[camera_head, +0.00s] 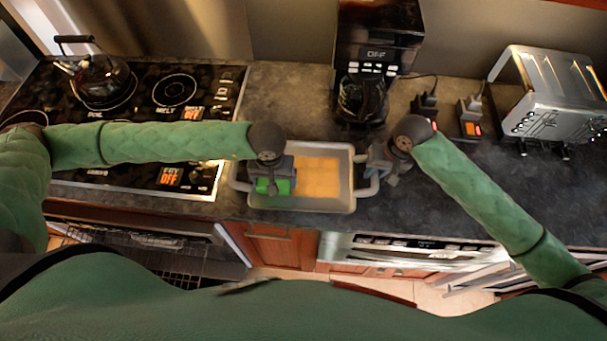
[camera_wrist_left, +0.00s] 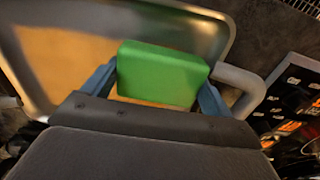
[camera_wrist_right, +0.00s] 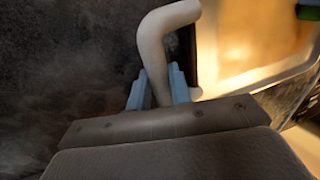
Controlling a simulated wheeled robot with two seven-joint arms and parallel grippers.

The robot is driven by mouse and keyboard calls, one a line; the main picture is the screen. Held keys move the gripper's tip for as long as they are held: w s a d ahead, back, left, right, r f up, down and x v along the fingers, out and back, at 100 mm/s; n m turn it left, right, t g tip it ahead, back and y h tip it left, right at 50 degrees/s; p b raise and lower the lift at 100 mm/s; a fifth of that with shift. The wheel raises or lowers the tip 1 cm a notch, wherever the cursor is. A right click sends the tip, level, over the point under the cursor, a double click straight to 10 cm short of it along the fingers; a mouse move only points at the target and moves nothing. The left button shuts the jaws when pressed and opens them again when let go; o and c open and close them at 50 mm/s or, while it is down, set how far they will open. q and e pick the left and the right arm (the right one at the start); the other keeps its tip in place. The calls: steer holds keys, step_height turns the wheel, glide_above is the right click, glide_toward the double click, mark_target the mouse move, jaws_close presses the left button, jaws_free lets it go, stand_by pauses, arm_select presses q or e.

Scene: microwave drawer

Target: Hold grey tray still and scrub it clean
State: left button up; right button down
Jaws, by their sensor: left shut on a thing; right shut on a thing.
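The grey tray (camera_head: 340,204) sits on the counter with a handle at each end. An orange-yellow patch (camera_head: 318,178) covers part of its inside floor. My left gripper (camera_head: 273,182) is shut on a green sponge (camera_head: 262,187) over the left part of the tray. The sponge also shows between the blue fingers in the left wrist view (camera_wrist_left: 160,73); its contact with the tray floor is hidden. My right gripper (camera_head: 374,170) is shut on the tray's right handle, which shows between the fingers in the right wrist view (camera_wrist_right: 157,60).
A stove (camera_head: 150,120) with a kettle (camera_head: 95,80) is at the left. A coffee maker (camera_head: 375,50) stands behind the tray, and a toaster (camera_head: 550,95) at the right. Dark counter is bare right of my right gripper.

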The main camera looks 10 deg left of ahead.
arm_select(q)
steer(key=shift+f, duration=0.3)
steer(key=shift+d, duration=0.1)
steer(key=shift+d, duration=1.25)
steer(key=shift+d+f, duration=0.15)
steer(key=shift+d, duration=1.15)
steer(key=shift+d, duration=0.1)
steer(key=shift+d, duration=1.35)
steer(key=shift+w+d+r, duration=0.1)
steer(key=shift+d, duration=0.5)
steer(key=shift+w+d+r, duration=0.1)
steer(key=shift+d, duration=0.5)
steer(key=shift+d, duration=0.1)
